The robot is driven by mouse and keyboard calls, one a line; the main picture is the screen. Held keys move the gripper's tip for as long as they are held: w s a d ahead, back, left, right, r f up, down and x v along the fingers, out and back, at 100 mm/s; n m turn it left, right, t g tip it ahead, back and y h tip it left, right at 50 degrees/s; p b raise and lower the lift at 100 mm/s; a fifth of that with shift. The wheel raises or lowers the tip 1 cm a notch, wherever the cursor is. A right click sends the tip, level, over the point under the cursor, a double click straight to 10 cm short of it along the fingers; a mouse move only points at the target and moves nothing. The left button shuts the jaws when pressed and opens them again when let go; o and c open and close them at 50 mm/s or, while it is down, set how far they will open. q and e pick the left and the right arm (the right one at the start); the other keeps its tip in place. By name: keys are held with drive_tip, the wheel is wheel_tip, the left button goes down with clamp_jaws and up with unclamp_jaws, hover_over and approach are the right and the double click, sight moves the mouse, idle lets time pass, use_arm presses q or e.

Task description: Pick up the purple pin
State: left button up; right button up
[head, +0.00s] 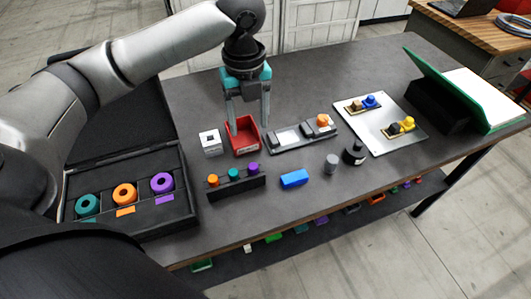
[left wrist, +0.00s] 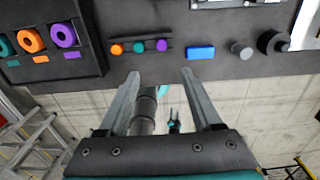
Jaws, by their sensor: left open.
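The purple pin (head: 253,168) stands upright at the right end of a small black rack (head: 237,186). A teal pin (head: 233,174) and an orange pin (head: 213,180) stand in the same rack to its left. The purple pin also shows in the left wrist view (left wrist: 161,45), beyond the fingertips. My left gripper (head: 249,117) is open and empty, pointing down by the red bin, behind the rack and apart from the pin. Its two fingers (left wrist: 160,75) are spread in the left wrist view. My right gripper is not in view.
A red bin (head: 236,147) and white block (head: 210,142) stand behind the rack. A black case (head: 190,213) with teal, orange and purple rings lies left. A blue block (head: 294,179), grey cylinder (head: 331,163) and black bottle (head: 354,153) are right. The table's front edge is close to the rack.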

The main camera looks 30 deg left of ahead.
use_arm(q)
approach(253, 167)
drive_tip(key=f, duration=0.1)
drive_tip(key=f+b, duration=0.1)
drive_tip(key=shift+s+a+f, duration=0.1)
drive_tip(key=shift+s+f, duration=0.2)
drive_tip(key=shift+s, duration=0.1)
drive_tip(key=shift+w+f, duration=0.15)
drive_tip(key=shift+f, duration=0.75)
drive_tip(key=f, duration=0.3)
drive_tip(key=shift+w+f, duration=0.25)
drive_tip(key=shift+w, duration=0.05)
drive_tip(key=shift+f+b, duration=0.3)
drive_tip(key=shift+f, duration=0.05)
clamp_jaws()
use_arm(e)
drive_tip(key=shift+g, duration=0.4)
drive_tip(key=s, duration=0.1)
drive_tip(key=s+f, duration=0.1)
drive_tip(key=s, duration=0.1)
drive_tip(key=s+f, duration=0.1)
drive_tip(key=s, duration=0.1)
use_arm(q)
drive_tip(key=shift+r, duration=0.1)
